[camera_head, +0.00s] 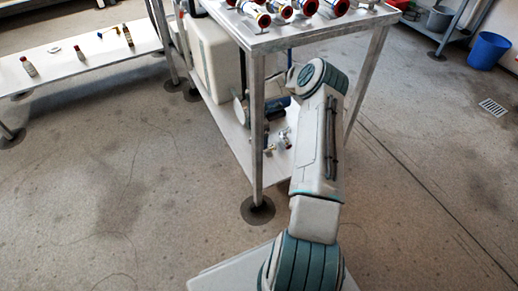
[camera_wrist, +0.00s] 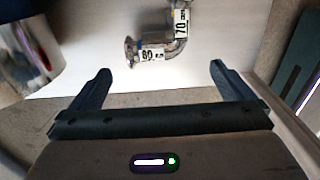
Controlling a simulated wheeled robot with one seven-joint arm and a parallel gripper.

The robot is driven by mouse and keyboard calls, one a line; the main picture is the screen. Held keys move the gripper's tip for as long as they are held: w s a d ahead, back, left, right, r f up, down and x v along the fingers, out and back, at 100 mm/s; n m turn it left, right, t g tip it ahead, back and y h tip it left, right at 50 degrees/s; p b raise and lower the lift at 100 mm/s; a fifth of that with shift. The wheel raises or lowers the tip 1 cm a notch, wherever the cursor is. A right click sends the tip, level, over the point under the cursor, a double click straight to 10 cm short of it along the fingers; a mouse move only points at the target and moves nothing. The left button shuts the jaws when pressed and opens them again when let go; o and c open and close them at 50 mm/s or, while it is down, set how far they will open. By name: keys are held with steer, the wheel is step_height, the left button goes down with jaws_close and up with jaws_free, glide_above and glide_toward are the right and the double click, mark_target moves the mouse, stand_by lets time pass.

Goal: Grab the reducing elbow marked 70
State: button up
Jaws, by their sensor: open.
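In the wrist view, a metal elbow piece with a white label reading 70 (camera_wrist: 181,42) lies on a pale surface at the top, its label turned sideways. A label reading 80 (camera_wrist: 149,55) sits just to its left and nearer, on metal with a flanged end (camera_wrist: 130,50). I cannot tell whether the two labelled parts are separate or joined. My gripper (camera_wrist: 161,70) is open and empty, its dark fingers spread on either side of and short of the parts. In the head view, small metal fittings (camera_head: 284,138) lie on the lower shelf; my gripper is mostly hidden there.
The lower shelf (camera_head: 232,128) is under a metal table (camera_head: 268,42) holding several red-ended fittings. A table leg (camera_head: 257,130) stands left of my arm. A large shiny cylinder (camera_wrist: 28,45) is close at left in the wrist view. A blue bin (camera_head: 487,51) stands far right.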

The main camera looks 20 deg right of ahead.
step_height(320, 180, down, 9)
steer(key=b, duration=0.3)
steer(key=shift+r, duration=0.25)
steer(key=c, duration=1.1)
